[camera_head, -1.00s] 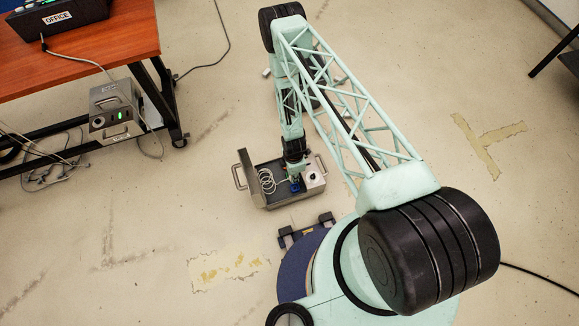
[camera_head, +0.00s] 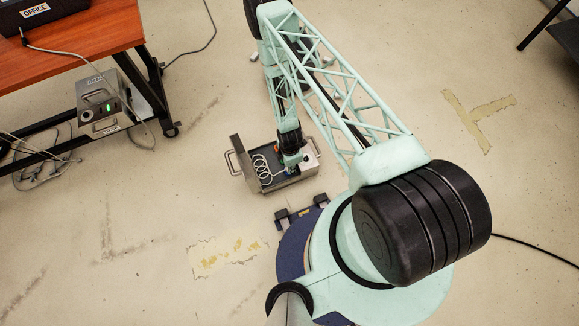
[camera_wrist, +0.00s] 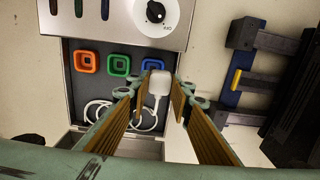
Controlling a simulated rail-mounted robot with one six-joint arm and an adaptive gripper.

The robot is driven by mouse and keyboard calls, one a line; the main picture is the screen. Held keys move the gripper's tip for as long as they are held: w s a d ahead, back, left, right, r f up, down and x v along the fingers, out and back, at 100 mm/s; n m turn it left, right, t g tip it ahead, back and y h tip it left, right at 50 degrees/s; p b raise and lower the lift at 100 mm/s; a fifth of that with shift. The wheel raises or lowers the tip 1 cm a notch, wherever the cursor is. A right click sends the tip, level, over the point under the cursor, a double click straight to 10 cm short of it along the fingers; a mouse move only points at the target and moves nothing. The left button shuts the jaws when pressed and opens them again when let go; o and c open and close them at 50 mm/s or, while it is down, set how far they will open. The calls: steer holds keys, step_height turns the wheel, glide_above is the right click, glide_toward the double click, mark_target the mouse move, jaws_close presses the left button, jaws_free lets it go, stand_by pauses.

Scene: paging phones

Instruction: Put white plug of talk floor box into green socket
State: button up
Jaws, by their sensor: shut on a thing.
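The floor box (camera_head: 290,182) stands open on the floor below my arm. In the wrist view its panel (camera_wrist: 117,17) carries a dial, and its dark tray holds orange (camera_wrist: 87,62), green (camera_wrist: 119,65) and blue (camera_wrist: 152,63) square sockets in a row. The white plug (camera_wrist: 158,84) is between the fingers of my gripper (camera_wrist: 158,92), which is shut on it. The plug is just below the blue socket in the picture and partly overlaps it; I cannot tell whether they touch. The green socket is to the left, with no plug in it. The white coiled cable (camera_wrist: 97,110) lies in the tray.
A dark blue and black bracket part (camera_wrist: 255,75) is right of the box in the wrist view. A wooden table (camera_head: 75,45) stands at the upper left, with another metal box (camera_head: 103,105) under its edge.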

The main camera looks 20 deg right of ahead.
steer(key=shift+r, duration=0.15)
steer(key=shift+r+p, duration=0.75)
steer(key=shift+r, duration=0.4)
steer(key=w+b, duration=0.3)
steer(key=w, duration=0.5)
steer(key=shift+w+b, duration=0.3)
steer(key=shift+w, duration=0.1)
steer(key=shift+f, duration=0.4)
steer(key=shift+f+b, duration=2.1)
steer(key=shift+f, duration=0.65)
steer(key=shift+f+b, duration=0.3)
steer(key=shift+f, duration=0.25)
